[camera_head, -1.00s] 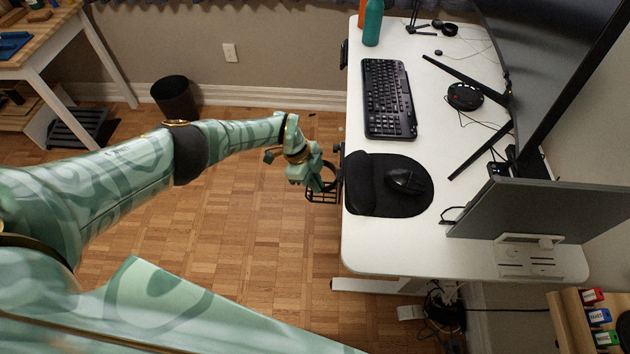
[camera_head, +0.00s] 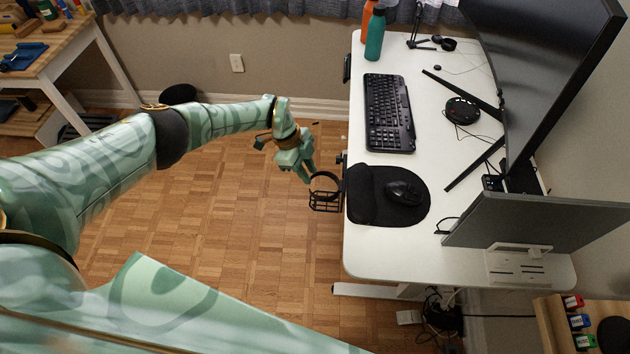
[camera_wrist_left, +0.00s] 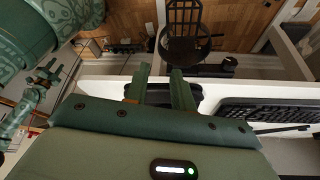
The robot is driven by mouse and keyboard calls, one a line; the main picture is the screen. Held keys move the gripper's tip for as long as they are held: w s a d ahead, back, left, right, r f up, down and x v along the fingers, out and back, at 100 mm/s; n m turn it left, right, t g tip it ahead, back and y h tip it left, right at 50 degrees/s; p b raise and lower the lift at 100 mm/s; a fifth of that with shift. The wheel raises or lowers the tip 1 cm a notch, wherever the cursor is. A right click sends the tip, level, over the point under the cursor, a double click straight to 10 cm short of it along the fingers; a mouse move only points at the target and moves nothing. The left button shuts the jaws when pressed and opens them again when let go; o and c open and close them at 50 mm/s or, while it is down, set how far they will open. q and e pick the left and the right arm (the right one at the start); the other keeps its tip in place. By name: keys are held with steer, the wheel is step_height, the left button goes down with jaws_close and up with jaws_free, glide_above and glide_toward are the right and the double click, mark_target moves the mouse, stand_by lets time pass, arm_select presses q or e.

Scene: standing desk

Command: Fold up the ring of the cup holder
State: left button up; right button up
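The black cup holder is mounted on the left edge of the white desk. Its ring (camera_head: 325,184) sticks out level over the floor, with a wire basket (camera_head: 326,202) below it. In the left wrist view the ring (camera_wrist_left: 184,52) and basket (camera_wrist_left: 184,14) show beyond the fingertips. My left gripper (camera_head: 308,176) is just left of and behind the ring in the head view. Its two fingers (camera_wrist_left: 158,74) are apart with nothing between them. Whether a fingertip touches the ring is unclear. A small green arm end, likely my right gripper (camera_wrist_left: 45,76), shows in the wrist view; its finger state is unclear.
The desk (camera_head: 385,248) carries a keyboard (camera_head: 389,112), a mouse (camera_head: 404,191) on a black pad (camera_head: 364,207), and monitors on the right. Two bottles, one teal (camera_head: 375,35), stand at the far end. The floor left of the cup holder is open.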

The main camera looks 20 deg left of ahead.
arm_select(q)
steer(key=p+v, duration=0.2)
steer(key=v, duration=0.4)
steer(key=shift+a+r, duration=0.2)
steer(key=shift+r, duration=0.15)
